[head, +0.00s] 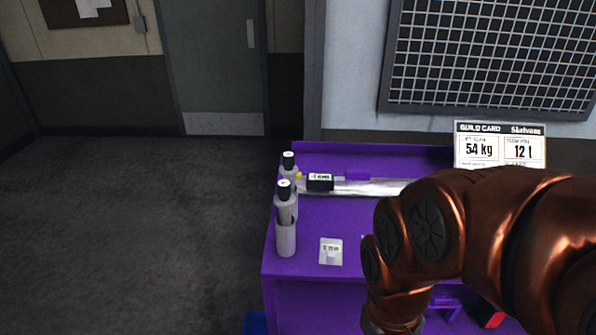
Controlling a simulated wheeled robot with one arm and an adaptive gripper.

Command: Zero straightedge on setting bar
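A long silver bar (370,188) lies along the back of the purple cart top (345,220). A small black box with a pale display (320,182) sits at the bar's left end; its text is too small to read. I cannot tell whether the silver bar is the straightedge, the setting bar or both together. My arm covers the bar's right end. My gripper is not in view; the copper arm bends down past the bottom edge.
Two grey-white bottles with black caps, one nearer (286,220) and one behind (288,165), stand at the cart's left edge. A small white label (331,251) lies on the cart top. Open floor (130,230) lies left.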

